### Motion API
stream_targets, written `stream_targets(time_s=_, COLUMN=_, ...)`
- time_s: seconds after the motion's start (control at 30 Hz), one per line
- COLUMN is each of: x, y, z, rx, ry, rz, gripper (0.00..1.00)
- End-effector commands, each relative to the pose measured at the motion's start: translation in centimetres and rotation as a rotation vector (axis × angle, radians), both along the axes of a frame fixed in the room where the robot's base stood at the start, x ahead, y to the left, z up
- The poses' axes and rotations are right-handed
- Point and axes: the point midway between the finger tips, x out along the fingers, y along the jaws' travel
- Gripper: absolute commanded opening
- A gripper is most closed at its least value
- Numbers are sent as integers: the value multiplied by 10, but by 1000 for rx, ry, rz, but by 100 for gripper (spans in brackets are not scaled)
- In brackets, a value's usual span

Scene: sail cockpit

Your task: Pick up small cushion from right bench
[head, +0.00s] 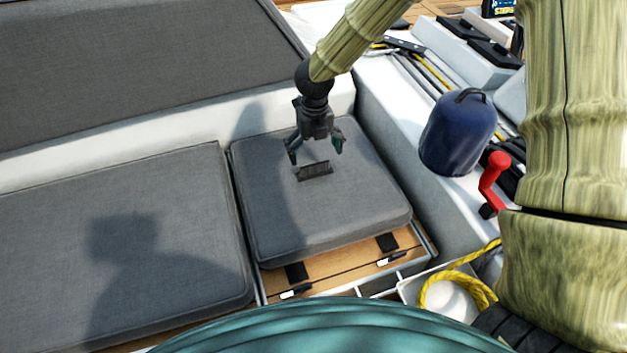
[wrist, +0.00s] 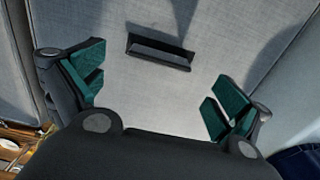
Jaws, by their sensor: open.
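The small grey cushion (head: 345,215) lies flat on the bench, next to a longer grey cushion. A dark strap-like handle (head: 314,171) sits on its top. In the wrist view the cushion (wrist: 225,50) fills most of the picture, with the handle (wrist: 159,53) ahead of the fingers. My gripper (head: 315,158) hangs above the cushion, pointing down, near the handle. Its two fingers are spread wide and hold nothing. In the wrist view the green finger pads of my gripper (wrist: 157,92) stand either side, apart from the handle.
A long grey cushion (head: 170,180) lies to the left, and a grey backrest (head: 130,65) behind. A blue lidded container (head: 458,135), a red-handled winch crank (head: 493,178) and yellow rope (head: 440,290) are on the right. A wooden locker front (head: 340,268) shows below the cushion.

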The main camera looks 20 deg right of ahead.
Motion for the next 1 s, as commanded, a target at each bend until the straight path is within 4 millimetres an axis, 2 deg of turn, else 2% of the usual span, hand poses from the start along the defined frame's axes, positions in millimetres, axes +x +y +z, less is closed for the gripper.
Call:
stream_targets(time_s=0.03, x=0, y=0, z=-8, rx=0, ry=2, rz=1, gripper=100)
stream_targets(time_s=0.37, x=3, y=2, z=-30, rx=0, ry=1, rz=3, gripper=100)
stream_targets(time_s=0.63, x=7, y=1, z=-63, rx=0, ry=-1, rz=4, gripper=100)
stream_targets(time_s=0.9, x=7, y=1, z=-67, rx=0, ry=-2, rz=4, gripper=100)
stream_targets(time_s=1.0, x=7, y=1, z=-67, rx=0, ry=-2, rz=4, gripper=84)
